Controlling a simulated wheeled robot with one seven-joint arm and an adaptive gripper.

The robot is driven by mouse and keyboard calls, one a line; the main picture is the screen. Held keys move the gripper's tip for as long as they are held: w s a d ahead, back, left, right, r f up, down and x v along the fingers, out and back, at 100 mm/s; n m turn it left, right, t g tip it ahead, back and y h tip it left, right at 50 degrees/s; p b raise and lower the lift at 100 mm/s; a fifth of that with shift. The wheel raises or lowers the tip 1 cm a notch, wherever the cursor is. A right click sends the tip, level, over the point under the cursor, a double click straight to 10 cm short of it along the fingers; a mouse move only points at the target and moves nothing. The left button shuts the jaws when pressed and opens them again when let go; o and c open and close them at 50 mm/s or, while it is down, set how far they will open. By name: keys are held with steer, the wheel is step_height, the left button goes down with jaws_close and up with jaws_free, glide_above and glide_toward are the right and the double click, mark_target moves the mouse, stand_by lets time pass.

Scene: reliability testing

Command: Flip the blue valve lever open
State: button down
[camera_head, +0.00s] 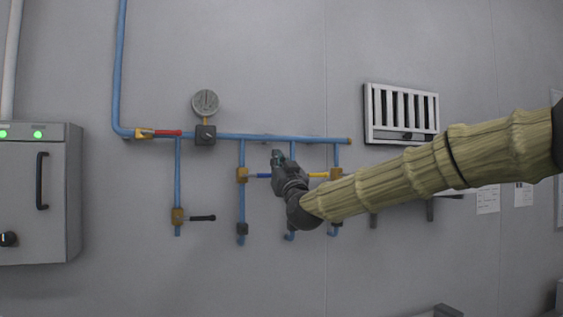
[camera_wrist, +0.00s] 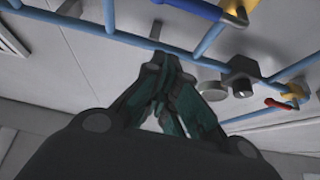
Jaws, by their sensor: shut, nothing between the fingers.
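The blue valve lever (camera_head: 260,176) lies horizontally in the head view, pointing right from its brass valve body (camera_head: 242,175) across a vertical blue pipe. Its right end meets the outline of my gripper (camera_head: 278,158), which may hide the tip. In the wrist view the blue lever (camera_wrist: 190,8) shows at the top edge, partly cut off, beside its yellow valve body (camera_wrist: 235,10). My gripper's fingers (camera_wrist: 160,65) are shut and empty there, apart from the lever in the picture. I cannot tell how far my gripper is from the wall.
A yellow lever (camera_head: 318,175) sits right of my gripper, a red lever (camera_head: 167,133) upper left and a black lever (camera_head: 202,218) lower left. A round gauge (camera_head: 206,102) stands above the main pipe. A grey cabinet (camera_head: 50,200) is at left, a vent (camera_head: 401,112) at right.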

mark_target(261, 175)
steer(key=shift+w+a+f+p, duration=0.2)
steer(key=shift+w+f+p, duration=0.15)
steer(key=shift+w+p, duration=0.25)
steer(key=shift+w+a+f+p, duration=0.2)
steer(key=shift+w+f+p, duration=0.1)
steer(key=shift+w+p, duration=0.35)
steer(key=shift+w+a+f+p, duration=0.2)
steer(key=shift+w+f+p, duration=0.15)
steer(key=shift+w+p, duration=0.25)
